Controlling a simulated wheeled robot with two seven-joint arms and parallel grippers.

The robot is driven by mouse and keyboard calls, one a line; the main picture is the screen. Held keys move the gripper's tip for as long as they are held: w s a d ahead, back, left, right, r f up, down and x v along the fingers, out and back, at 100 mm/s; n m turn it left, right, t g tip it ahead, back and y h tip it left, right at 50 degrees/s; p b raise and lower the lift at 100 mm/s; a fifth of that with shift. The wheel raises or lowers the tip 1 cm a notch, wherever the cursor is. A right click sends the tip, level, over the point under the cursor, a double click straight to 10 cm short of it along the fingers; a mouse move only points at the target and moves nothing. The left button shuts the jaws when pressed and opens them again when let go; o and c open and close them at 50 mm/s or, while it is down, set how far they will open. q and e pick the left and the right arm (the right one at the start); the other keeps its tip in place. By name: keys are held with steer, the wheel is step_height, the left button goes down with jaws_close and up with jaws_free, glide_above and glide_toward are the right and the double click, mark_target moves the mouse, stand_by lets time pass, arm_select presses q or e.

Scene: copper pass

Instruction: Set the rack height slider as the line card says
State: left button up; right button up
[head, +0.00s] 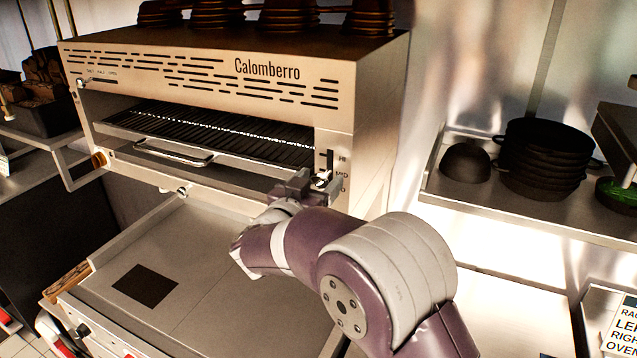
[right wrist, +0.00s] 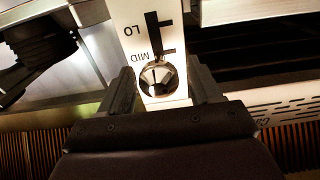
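The rack height slider is on the right front of the salamander grill (head: 370,95), on a plate marked HI, MID and LO. Its round metal knob (right wrist: 157,78) shows in the right wrist view, close to the MID mark; its exact setting is hard to tell. My right gripper (head: 310,182) is at the slider. In the wrist view its fingers (right wrist: 165,92) are open, one on each side of the knob, with gaps visible. A line card (head: 622,322) stands at the lower right, cut off by the picture edge; only parts of words show, such as "RIGHT" and "OVEN". My left gripper is out of view.
The grill's rack has a front handle (head: 172,155) left of the slider. A flat griddle top (head: 215,265) lies below. A shelf at right holds stacked black pans (head: 545,160) and a dark bowl (head: 465,162). Stacked dark dishes (head: 290,18) stand on the grill.

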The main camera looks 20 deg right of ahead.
steer(key=shift+s+a+f, duration=0.15)
steer(key=shift+a+f, duration=0.05)
steer(key=shift+a, duration=0.05)
steer(key=b+v, duration=0.5)
steer(key=v, duration=0.7)
steer(key=shift+s+a+r, duration=0.1)
steer(key=shift+r, duration=0.1)
